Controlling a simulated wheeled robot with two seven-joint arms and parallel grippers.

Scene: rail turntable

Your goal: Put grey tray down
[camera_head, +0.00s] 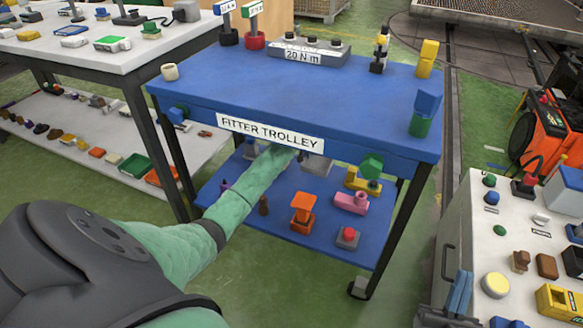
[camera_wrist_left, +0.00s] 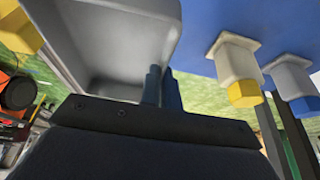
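The grey tray (camera_wrist_left: 120,45) fills the upper left of the left wrist view, with its hollow inside showing. My left gripper (camera_wrist_left: 162,88) has its two dark blue fingers close together on either side of the tray's wall. In the head view my left arm reaches under the top of the blue fitter trolley (camera_head: 300,85), and the gripper is hidden there. A grey piece, probably the tray (camera_head: 317,162), shows just below the trolley's label. Whether it touches the lower shelf (camera_head: 270,222) is hidden.
The lower shelf holds an orange part (camera_head: 303,212), a pink part (camera_head: 351,202), a yellow part (camera_head: 362,182) and a grey block with a red knob (camera_head: 347,238). A white bench (camera_head: 70,55) stands left. A cabinet (camera_head: 520,230) with small parts stands right.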

